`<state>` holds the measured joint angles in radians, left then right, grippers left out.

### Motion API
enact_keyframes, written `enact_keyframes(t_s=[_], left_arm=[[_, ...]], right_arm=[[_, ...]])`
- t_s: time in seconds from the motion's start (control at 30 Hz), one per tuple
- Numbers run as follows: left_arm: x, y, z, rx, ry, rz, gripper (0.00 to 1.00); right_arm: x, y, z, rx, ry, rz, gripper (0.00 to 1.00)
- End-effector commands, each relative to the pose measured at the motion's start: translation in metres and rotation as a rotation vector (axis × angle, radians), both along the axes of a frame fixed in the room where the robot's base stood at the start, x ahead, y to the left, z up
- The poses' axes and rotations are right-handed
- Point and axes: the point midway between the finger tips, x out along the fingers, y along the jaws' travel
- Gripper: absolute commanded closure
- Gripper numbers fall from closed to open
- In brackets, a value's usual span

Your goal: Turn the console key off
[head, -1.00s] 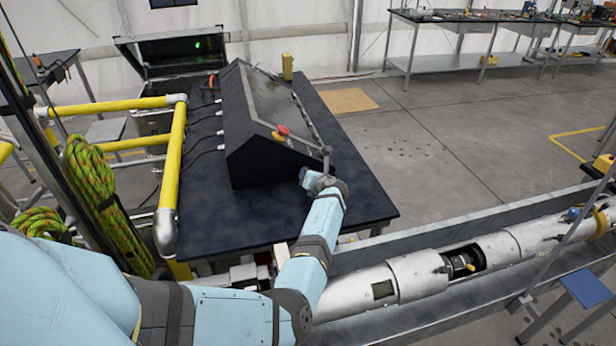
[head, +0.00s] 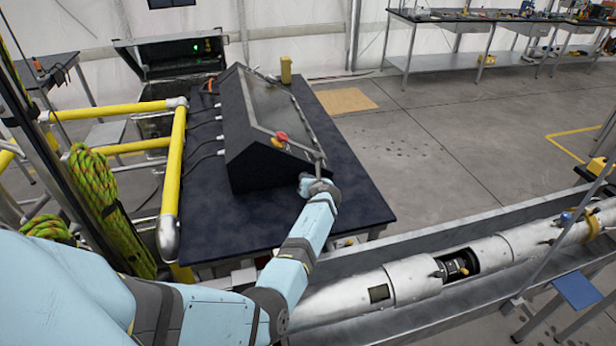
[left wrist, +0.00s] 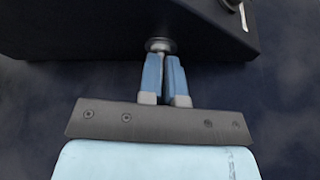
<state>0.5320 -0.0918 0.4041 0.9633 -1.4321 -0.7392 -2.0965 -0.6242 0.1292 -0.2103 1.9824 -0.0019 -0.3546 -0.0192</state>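The console (head: 262,160) is a dark sloped box with a red knob (head: 281,137) on a dark blue table. In the left wrist view, a round metal key fitting (left wrist: 160,44) sticks out of the console's dark lower side (left wrist: 90,30). My left gripper (head: 305,184) is at the console's near right end. Its blue fingers (left wrist: 164,72) are almost together, with their tips right at the key fitting. They look closed on the key, whose grip part is hidden between them. The key's angle cannot be read. My right gripper is not in view.
The table (head: 225,222) has clear room in front of the console. Yellow rails (head: 172,165) stand to the left, with cables between them and the console. A long silver cylinder (head: 415,275) lies in a grey trough along the front right.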

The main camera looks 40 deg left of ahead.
Motion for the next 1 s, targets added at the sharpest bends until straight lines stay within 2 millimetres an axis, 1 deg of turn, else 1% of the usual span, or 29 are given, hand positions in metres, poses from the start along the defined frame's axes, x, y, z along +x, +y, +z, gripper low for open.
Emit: enact_keyframes(t_s=[0.03,0.4,0.63,1.0], left_arm=[[-0.0013,0.0016,0.0016,-0.018,-0.023,0.000,1.00],[-0.0022,0.0018,-0.0004,-0.150,-0.184,0.001,1.00],[-0.0024,0.0022,-0.0007,-0.182,-0.223,0.000,1.00],[-0.0024,0.0020,-0.0007,-0.186,-0.228,0.001,1.00]], right_arm=[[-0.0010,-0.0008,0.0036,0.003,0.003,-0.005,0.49],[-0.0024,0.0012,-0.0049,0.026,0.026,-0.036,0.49],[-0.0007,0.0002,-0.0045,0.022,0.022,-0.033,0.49],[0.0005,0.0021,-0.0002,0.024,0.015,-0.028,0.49]])
